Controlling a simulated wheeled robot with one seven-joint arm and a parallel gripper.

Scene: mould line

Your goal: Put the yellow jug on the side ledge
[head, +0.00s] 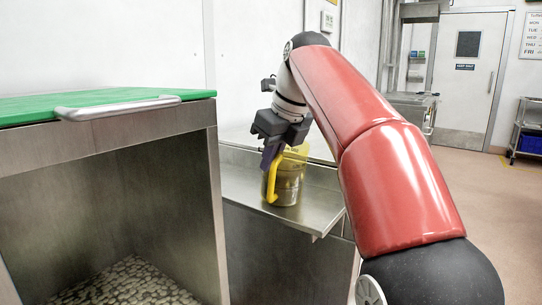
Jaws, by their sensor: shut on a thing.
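The yellow jug (286,182) is a see-through yellow vessel with a solid yellow handle on its left side. It is upright at the metal side ledge (318,205), in the middle of the head view. Its base appears on or just above the ledge surface; I cannot tell whether it touches. My gripper (270,155) reaches down from above and is shut on the jug at its upper left, near the rim and handle. The fingertips are partly hidden by the jug and the gripper body.
A steel cabinet with a green top (100,101) and a bar handle (118,108) stands close on the left, its edge beside the ledge. The wall is behind the ledge. Open floor (490,205) lies to the right, with a door and a cart farther back.

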